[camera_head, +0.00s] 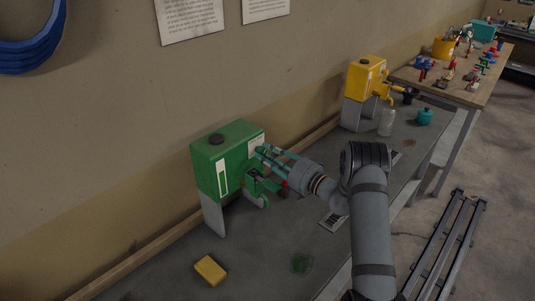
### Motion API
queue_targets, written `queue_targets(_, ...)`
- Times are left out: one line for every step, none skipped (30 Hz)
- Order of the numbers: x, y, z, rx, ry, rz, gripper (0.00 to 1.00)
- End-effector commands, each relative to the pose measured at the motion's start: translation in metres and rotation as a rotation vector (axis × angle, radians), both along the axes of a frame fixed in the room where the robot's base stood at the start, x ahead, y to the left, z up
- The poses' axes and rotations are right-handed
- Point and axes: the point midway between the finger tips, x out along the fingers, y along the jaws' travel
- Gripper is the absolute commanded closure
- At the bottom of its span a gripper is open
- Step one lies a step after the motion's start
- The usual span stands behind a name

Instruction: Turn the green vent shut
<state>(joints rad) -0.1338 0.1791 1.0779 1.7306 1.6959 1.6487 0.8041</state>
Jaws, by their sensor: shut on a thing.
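The green drum (222,160) stands on a grey stand on the bench, with a dark cap on its top. Its vent is not clearly visible; my gripper (262,150) covers the drum's upper right side. My gripper reaches in from the right, its fingers at the upper part of the drum's front face. It is shut on a small part there, which looks like the green vent but is mostly hidden by the fingers.
A yellow drum (364,80) stands farther back, with a clear bottle (387,122) and a teal container (424,117) near it. A wooden table (470,95) holds several tools.

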Motion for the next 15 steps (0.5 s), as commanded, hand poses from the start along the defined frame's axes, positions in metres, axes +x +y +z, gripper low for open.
queue_targets(-0.0044, 0.002, -0.0082, 0.0, 0.03, 0.01, 1.0)
queue_targets(-0.0045, 0.0021, -0.0082, 0.007, 0.038, 0.01, 1.0)
queue_targets(-0.0045, 0.0021, -0.0084, 0.015, 0.048, 0.011, 1.0)
queue_targets(-0.0046, 0.0022, -0.0085, 0.02, 0.054, 0.011, 1.0)
queue_targets(-0.0045, 0.0022, -0.0085, 0.025, 0.06, 0.011, 1.0)
queue_targets(-0.0047, 0.0023, -0.0086, 0.029, 0.067, 0.01, 1.0)
queue_targets(-0.0047, 0.0024, -0.0087, 0.032, 0.071, 0.01, 1.0)
queue_targets(-0.0047, 0.0025, -0.0088, 0.035, 0.074, 0.011, 1.0)
queue_targets(-0.0047, 0.0026, -0.0089, 0.038, 0.077, 0.011, 1.0)
queue_targets(-0.0047, 0.0026, -0.0089, 0.04, 0.08, 0.011, 1.0)
queue_targets(-0.0048, 0.0026, -0.0089, 0.041, 0.081, 0.011, 1.0)
queue_targets(-0.0048, 0.0027, -0.009, 0.043, 0.082, 0.011, 1.0)
queue_targets(-0.0049, 0.0028, -0.009, 0.043, 0.082, 0.011, 1.0)
queue_targets(-0.0049, 0.0028, -0.009, 0.044, 0.083, 0.011, 1.0)
queue_targets(-0.0049, 0.0029, -0.0091, 0.044, 0.083, 0.011, 1.0)
